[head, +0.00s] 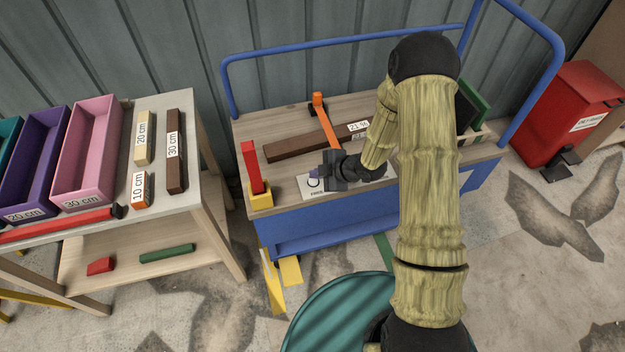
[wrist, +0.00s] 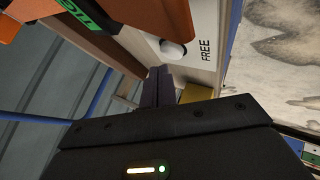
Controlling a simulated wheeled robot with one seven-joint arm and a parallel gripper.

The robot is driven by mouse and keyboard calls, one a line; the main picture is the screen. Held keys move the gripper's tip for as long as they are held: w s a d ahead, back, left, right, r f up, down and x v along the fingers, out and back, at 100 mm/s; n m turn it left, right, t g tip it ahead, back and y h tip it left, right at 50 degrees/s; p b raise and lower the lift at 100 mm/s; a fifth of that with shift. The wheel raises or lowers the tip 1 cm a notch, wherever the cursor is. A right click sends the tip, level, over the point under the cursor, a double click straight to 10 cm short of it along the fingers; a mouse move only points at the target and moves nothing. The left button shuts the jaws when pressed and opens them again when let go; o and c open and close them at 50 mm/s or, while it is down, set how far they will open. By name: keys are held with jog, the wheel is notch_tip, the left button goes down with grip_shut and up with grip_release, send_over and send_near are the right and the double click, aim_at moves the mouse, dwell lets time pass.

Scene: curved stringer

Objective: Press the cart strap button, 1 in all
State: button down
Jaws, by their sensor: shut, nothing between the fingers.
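The cart (head: 285,225) has a wooden top and a blue frame. A white panel (head: 309,192) lies at its front edge, partly covered by my gripper. In the wrist view the panel (wrist: 200,20) carries a round white button (wrist: 172,48) beside the word FREE. An orange strap (head: 325,124) crosses a dark brown board (head: 295,146) on the cart. My gripper (head: 328,172) is shut and empty, just above the panel. In the wrist view its fingertips (wrist: 159,72) show close to the button; I cannot tell whether they touch it.
A red lever (head: 251,165) on a yellow block (head: 260,195) stands at the cart's left front corner. An orange part (wrist: 140,20) is near the fingers in the wrist view. A table (head: 210,200) with bins is left; a red bin (head: 570,110) is right.

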aim_at(317, 182)
jog(key=shift+f, duration=0.15)
jog(key=shift+f+b, duration=0.3)
jog(key=shift+b, duration=0.1)
jog(key=shift+f+b, duration=0.3)
jog(key=shift+f, duration=0.1)
dwell(0.9)
dwell(0.3)
jog(key=shift+r+p, duration=0.65)
jog(key=shift+r, duration=0.2)
jog(key=shift+r+p, duration=2)
jog(key=shift+r, duration=0.55)
